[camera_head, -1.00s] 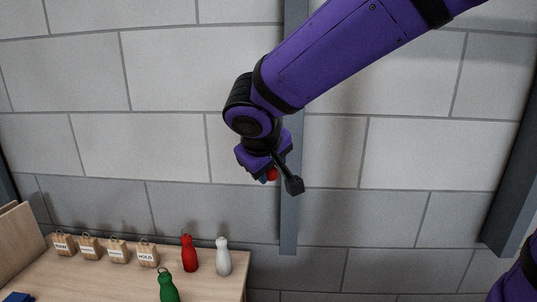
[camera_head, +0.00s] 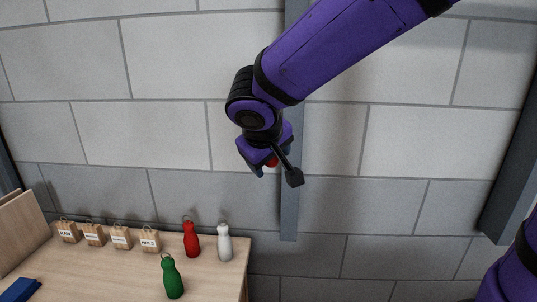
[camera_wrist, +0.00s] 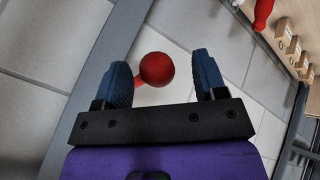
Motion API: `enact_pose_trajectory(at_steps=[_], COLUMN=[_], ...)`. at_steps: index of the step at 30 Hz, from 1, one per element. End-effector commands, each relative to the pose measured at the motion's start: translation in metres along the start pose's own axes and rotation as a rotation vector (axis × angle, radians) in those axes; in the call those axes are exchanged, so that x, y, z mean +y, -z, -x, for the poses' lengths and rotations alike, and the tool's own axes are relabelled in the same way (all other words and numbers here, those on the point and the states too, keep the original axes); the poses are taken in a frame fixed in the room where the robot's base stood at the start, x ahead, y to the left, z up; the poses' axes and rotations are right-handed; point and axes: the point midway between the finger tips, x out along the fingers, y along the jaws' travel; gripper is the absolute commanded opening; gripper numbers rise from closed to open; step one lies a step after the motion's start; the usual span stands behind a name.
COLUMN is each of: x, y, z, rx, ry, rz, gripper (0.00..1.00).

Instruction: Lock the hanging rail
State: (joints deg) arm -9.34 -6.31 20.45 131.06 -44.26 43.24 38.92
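A red ball knob (camera_wrist: 157,69) on a short red stem shows in the wrist view between my two blue fingers. My gripper (camera_wrist: 163,64) is open, with the knob nearer the left finger and a clear gap to the right one. I cannot tell whether the left finger touches the stem. In the head view the knob (camera_head: 272,161) is a small red patch at my gripper (camera_head: 264,166), mostly hidden by it. Behind it a grey vertical batten (camera_head: 290,215) runs down the block wall. I cannot make out the hanging rail for certain.
A wooden table (camera_head: 95,275) stands at the lower left. On it are a red bottle (camera_head: 191,240), a white bottle (camera_head: 225,244), a green bottle (camera_head: 172,278), several tagged wooden blocks (camera_head: 121,237) and a blue item (camera_head: 20,290). The wall right of the batten is clear.

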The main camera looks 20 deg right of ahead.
Motion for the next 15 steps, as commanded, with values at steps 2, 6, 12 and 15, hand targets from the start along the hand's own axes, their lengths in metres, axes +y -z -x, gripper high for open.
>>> enact_pose_trajectory(at_steps=[2,6,12,15], x=[0.001,0.001,0.000,0.000], y=[-0.009,-0.007,-0.005,-0.005], z=[-0.012,-0.009,-0.001,0.012], rx=[-0.033,-0.026,-0.019,-0.017], ry=[0.000,0.000,-0.001,-0.001], rz=[-0.002,0.001,0.003,0.003], gripper=[0.60,0.60,0.60,0.60])
